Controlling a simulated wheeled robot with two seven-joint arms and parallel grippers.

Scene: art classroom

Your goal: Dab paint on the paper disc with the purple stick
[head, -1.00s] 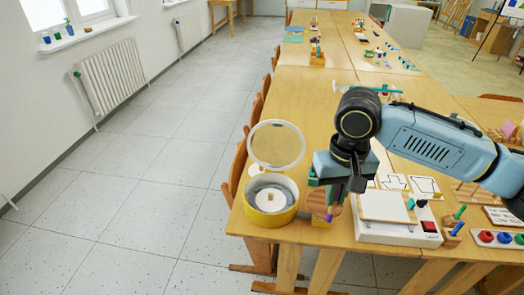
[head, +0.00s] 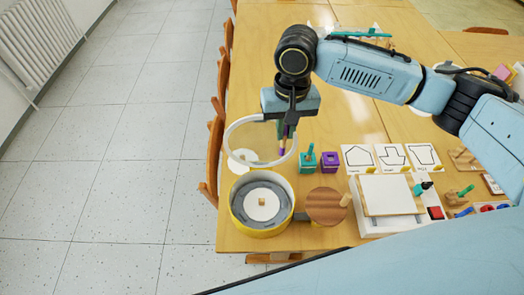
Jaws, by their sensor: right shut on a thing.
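My right gripper (head: 285,118) points down and is shut on the purple stick (head: 283,141), whose lower end hangs above the table behind the yellow tub. The yellow round tub (head: 236,212) stands at the front left of the table. Inside it lies a white paper disc (head: 262,213) with a small wooden knob (head: 262,201) at its middle. The clear round lid with a white rim (head: 229,143) is raised behind the tub. The gripper and stick overlap the rim's right side. I see no paint marks on the disc. My left gripper is not in view.
A teal block (head: 304,164) holds an upright teal stick; a purple block (head: 330,165) beside it has an open top. A round wooden board with a handle (head: 324,207) lies right of the tub. Shape cards (head: 358,157) and a white press-like box (head: 385,195) stand further right.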

